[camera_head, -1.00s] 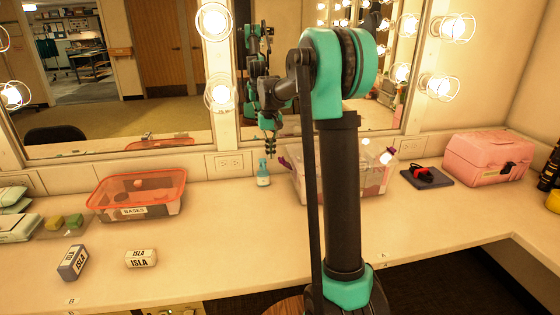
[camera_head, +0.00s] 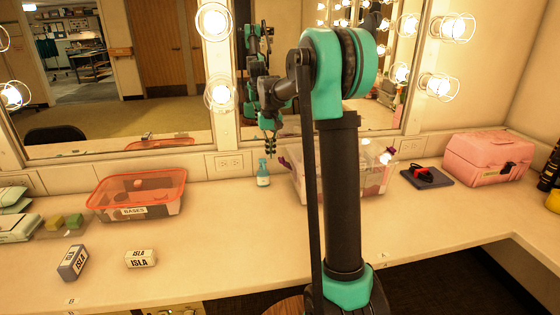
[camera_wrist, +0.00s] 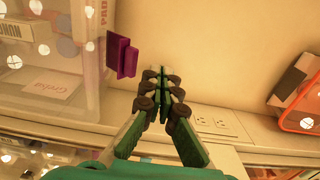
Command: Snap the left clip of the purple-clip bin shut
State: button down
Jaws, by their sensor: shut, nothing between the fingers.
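The clear bin with purple clips (camera_head: 300,190) stands on the counter, partly hidden behind my arm in the head view. Its left wall side also shows at the left of the wrist view (camera_wrist: 62,100). The left purple clip (camera_wrist: 122,56) juts outward from the bin's side; it is a small purple spot in the head view (camera_head: 284,162). My gripper (camera_wrist: 181,64) is shut and empty, beside the clip with a gap between them. In the head view my gripper (camera_head: 270,152) points down just left of the bin.
An orange-rimmed bin (camera_head: 138,196) is farther left. A dark pad with a red-black item (camera_head: 426,177) and a pink case (camera_head: 488,158) stand right. The mirror is behind; the front counter is mostly clear.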

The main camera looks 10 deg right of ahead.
aim_at(292, 157)
jog(key=shift+f, duration=0.2)
jog(key=shift+f, duration=1.5)
jog(key=shift+d, duration=0.1)
jog(key=shift+d+r, duration=0.35)
jog(key=shift+d, duration=1.05)
jog(key=shift+d+r, duration=0.4)
jog(key=shift+d, duration=0.95)
jog(key=shift+d+r, duration=0.35)
jog(key=shift+d, duration=1.05)
jog(key=shift+a+r, duration=0.2)
jog(key=shift+r, duration=0.75)
jog(key=shift+a+r, duration=0.15)
jog(key=shift+r, duration=0.85)
jog(key=shift+a+r, duration=0.2)
jog(key=shift+r, duration=0.75)
jog(key=shift+s, duration=0.1)
jog(key=s+a+f+t, duration=0.1)
jog(key=s+f, duration=0.5)
jog(key=s, duration=0.5)
jog(key=s+a+f+t, duration=0.1)
jog(key=s+f, duration=0.5)
jog(key=s, duration=0.5)
jog(key=s+a+f+t, duration=0.1)
jog(key=s+f+t, duration=0.1)
jog(key=s+f, duration=0.5)
jog(key=shift+s+a+f, duration=0.1)
jog(key=shift+s, duration=1.15)
jog(key=shift+s+a, duration=0.1)
jog(key=shift+s, duration=1.1)
